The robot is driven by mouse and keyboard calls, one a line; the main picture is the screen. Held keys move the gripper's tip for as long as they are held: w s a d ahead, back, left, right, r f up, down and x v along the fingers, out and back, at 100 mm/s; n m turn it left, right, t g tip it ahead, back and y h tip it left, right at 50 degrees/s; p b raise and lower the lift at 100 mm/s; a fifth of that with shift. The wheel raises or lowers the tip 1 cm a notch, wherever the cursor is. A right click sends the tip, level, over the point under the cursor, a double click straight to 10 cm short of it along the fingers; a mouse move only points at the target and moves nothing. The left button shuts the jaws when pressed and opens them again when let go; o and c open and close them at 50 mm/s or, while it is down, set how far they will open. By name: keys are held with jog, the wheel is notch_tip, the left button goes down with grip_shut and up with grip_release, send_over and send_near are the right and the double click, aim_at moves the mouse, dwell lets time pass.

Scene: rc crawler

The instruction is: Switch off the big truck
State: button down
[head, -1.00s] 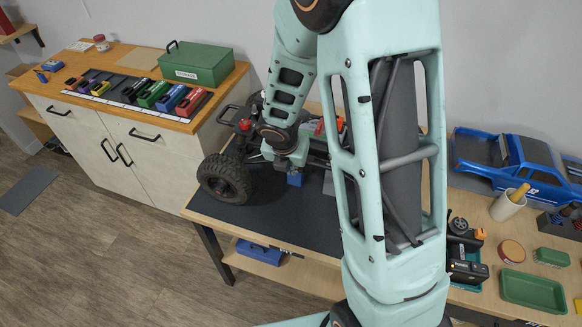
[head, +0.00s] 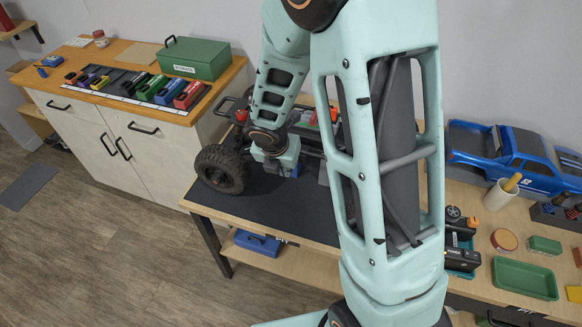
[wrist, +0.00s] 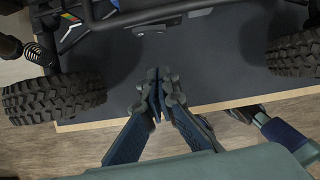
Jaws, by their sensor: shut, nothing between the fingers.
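The big truck is a bare chassis with knobby black tyres on a dark mat (head: 262,210) on the workbench. Its front left tyre (head: 221,169) shows in the head view, but my arm hides much of the rest. In the wrist view a tyre stands at left (wrist: 55,95) and another at right (wrist: 297,53), with dark frame tubes and a small dark box (wrist: 160,18) at the top between them. My gripper (wrist: 158,88) is shut and empty, over the mat's near edge between the tyres, apart from the box in the picture. I cannot make out a switch clearly.
A blue truck body (head: 515,158), a cup (head: 500,195) and a green tray (head: 524,278) lie on the bench at right. A cabinet at left bears a green box (head: 193,62) and several coloured blocks. The mat's front part is clear.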

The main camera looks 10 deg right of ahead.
jog(key=p+v, duration=0.2)
jog(key=v, duration=0.8)
jog(key=shift+w+a+p, duration=0.3)
jog(key=shift+p, duration=0.1)
jog(key=shift+w+r, duration=0.1)
